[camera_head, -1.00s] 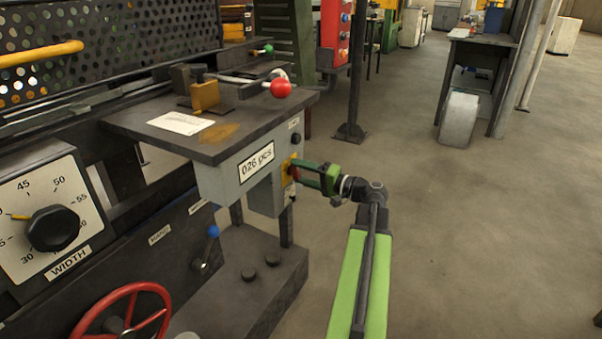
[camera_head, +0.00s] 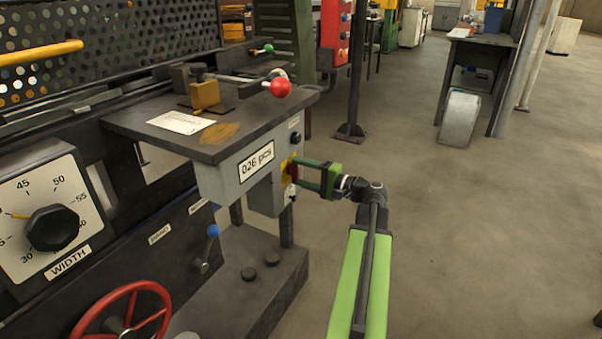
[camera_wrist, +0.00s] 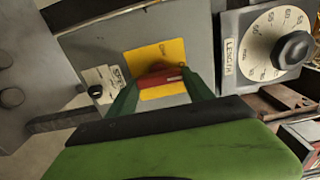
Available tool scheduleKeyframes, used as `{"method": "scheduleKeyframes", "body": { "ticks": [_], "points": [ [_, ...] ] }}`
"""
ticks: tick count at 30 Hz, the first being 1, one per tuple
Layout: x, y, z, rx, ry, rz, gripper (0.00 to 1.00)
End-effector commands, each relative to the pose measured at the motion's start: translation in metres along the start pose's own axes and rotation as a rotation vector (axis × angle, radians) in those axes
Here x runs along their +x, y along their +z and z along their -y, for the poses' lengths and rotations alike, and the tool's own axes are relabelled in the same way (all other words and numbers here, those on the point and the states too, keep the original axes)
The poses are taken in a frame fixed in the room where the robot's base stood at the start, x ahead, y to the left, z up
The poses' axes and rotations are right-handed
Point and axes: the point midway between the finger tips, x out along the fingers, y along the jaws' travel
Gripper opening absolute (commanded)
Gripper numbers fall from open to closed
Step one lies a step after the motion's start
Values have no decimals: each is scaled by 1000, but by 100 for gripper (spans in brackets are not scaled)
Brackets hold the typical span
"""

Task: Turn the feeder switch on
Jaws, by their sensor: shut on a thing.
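The feeder switch (camera_wrist: 160,83) is a red handle on a yellow plate (camera_wrist: 146,56), set in the grey box under the small table. In the wrist view the handle lies across the picture between my two green fingers. My gripper (camera_wrist: 161,79) is shut on it, one finger at each end. In the head view my gripper (camera_head: 298,171) reaches the box from the right. The switch (camera_head: 292,173) is small and partly hidden by the fingers there. The lettering on the plate is too blurred to read.
The grey box (camera_head: 231,184) carries a "026 pcs" counter (camera_head: 256,160) and a black knob (camera_head: 296,138). A red ball lever (camera_head: 281,88) overhangs the table edge above. A LENGTH dial (camera_wrist: 268,45) is beside the switch in the wrist view. Open floor lies to the right.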

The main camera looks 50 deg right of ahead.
Motion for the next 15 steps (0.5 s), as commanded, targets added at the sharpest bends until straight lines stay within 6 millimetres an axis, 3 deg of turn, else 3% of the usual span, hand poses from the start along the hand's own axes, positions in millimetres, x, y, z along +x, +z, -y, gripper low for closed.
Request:
{"method": "scheduleKeyframes", "body": {
  "ticks": [2, 3, 6, 8, 15],
  "points": [
    [0, 0, 0, 2, 0, -1, 20],
    [0, 0, 0, 2, 0, -1, 61],
    [0, 0, 0, 1, 0, -1, 74],
    [0, 0, 0, 1, 0, 0, 82],
    [0, 0, 0, 0, 0, 0, 82]
  ]
}}
